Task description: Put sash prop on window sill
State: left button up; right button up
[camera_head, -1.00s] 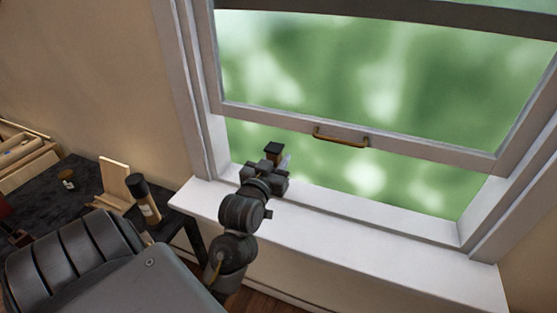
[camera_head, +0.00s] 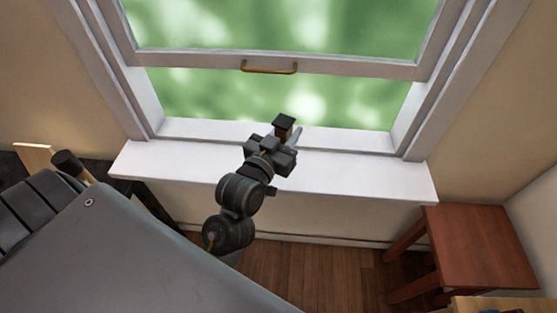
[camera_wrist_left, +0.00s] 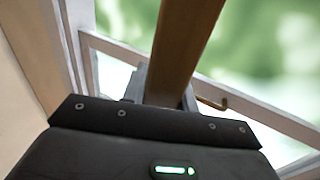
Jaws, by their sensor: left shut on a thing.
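My left gripper (camera_head: 286,141) is shut on the sash prop (camera_head: 284,123), a brown wooden piece with a dark, flat end. It holds the prop above the window sill (camera_head: 345,172), in front of the opening. In the left wrist view the prop (camera_wrist_left: 185,50) shows as a brown wooden bar rising from between the fingers. The white sill runs below the raised window sash (camera_head: 350,68), which has a brass handle (camera_head: 269,70). I cannot tell whether the prop touches the sill. My right gripper is not in view.
A reddish wooden stool or small table (camera_head: 480,247) stands at the right. A dark table (camera_head: 125,185) is at the left with a wooden piece (camera_head: 35,157) and a dark-topped cylinder (camera_head: 70,163). The sill is bare on both sides of my gripper.

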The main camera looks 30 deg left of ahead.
aim_at(169, 161)
jog(key=z, duration=0.9)
jog(key=k, duration=0.7)
jog(key=u, duration=1.05)
